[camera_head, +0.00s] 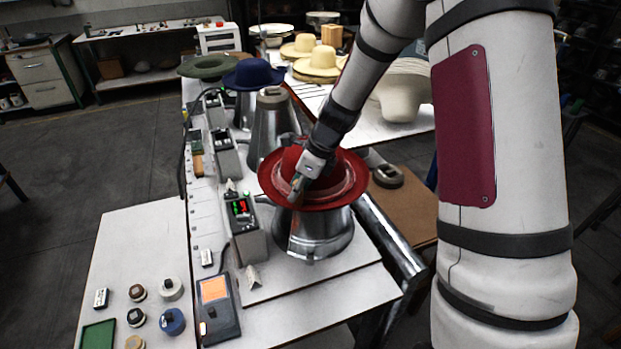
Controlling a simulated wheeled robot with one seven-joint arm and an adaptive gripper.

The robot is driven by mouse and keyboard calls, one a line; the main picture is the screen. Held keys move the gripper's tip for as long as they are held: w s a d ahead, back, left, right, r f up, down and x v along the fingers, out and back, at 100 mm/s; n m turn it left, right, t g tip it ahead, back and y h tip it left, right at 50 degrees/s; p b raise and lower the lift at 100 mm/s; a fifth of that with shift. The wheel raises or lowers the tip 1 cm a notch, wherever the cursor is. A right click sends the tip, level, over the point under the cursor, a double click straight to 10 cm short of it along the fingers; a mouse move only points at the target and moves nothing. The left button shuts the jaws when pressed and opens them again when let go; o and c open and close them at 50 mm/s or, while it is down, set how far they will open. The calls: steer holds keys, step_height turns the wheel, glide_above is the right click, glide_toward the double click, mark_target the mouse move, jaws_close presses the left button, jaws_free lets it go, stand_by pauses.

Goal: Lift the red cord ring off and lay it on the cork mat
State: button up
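A red hat (345,192) sits brim-out on a shiny metal block (318,238) in the middle of the bench. A paler red band, which looks like the cord ring (343,185), circles the crown on the brim. My gripper (297,190) reaches down over the left front of the hat, with its fingertips at the band. Whether the fingers touch or hold the cord is too small to tell. A brown, cork-like surface (412,208), apparently the cork mat, lies right of the hat, partly hidden by my arm.
A dark ring-shaped object (387,176) lies on the brown surface. A control box (245,225) stands just left of the hat. Other metal blocks carry a blue hat (253,73) and a green hat (205,67) behind. Spools (171,288) and small items lie at lower left.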

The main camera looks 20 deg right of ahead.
jaws_close()
steer(key=shift+r, duration=0.1)
step_height(320, 180, up, 30)
steer(key=p, duration=0.1)
stand_by(2.3)
